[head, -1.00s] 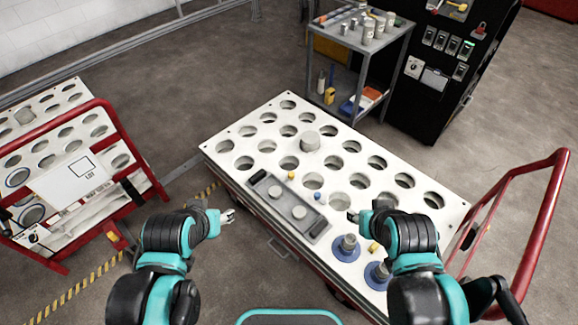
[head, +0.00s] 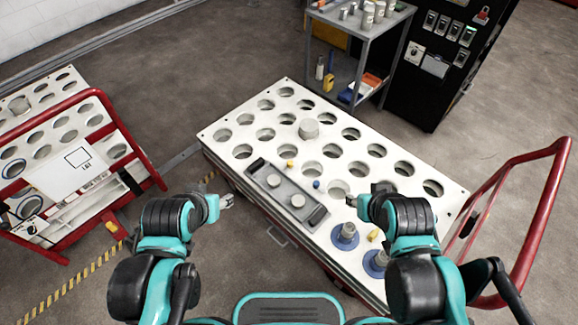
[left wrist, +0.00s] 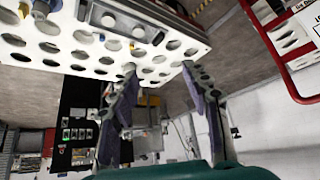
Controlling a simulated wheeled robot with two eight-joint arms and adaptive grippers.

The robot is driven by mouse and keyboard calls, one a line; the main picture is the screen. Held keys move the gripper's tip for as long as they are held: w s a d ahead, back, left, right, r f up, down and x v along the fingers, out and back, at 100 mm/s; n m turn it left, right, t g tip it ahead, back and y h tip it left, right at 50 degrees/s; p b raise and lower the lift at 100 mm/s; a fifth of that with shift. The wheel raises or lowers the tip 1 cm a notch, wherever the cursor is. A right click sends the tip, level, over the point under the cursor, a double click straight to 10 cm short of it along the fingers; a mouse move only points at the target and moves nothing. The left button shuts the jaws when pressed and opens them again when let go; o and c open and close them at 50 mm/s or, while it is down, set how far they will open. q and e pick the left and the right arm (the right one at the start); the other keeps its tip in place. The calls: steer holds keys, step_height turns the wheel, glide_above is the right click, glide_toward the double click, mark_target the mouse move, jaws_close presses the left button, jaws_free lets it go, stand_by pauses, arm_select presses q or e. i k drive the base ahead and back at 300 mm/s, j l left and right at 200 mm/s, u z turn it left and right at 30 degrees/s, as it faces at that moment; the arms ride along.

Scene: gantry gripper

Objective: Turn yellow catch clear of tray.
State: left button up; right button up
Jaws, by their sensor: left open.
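The grey tray (head: 262,172) lies on the white perforated cart top (head: 228,134), with two round pale knobs on it. A small yellow catch (head: 291,163) stands at its far edge, and a small blue piece (head: 317,184) stands near its right end. I cannot tell whether the catch overlaps the tray. My left gripper (head: 229,200) is open and empty, left of the tray and apart from it. Its spread fingers show in the left wrist view (left wrist: 158,72), with the tray (left wrist: 145,14) beyond. My right gripper (head: 351,202) is right of the tray, its fingers mostly hidden.
Two blue-based posts (head: 345,236) and another yellow piece (head: 374,235) stand near my right arm. A grey cylinder (head: 309,128) stands behind the tray. A red handrail (head: 530,210) edges the cart's right. A second cart (head: 75,170) is at left, a shelf trolley (head: 362,45) behind.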

mark_target(290, 164)
steer(key=i+j, duration=0.2)
steer(key=j, duration=0.2)
steer(key=i+j+z, duration=0.1)
steer(key=z, duration=0.35)
steer(key=i+j+z, duration=0.1)
steer(key=z, duration=1.15)
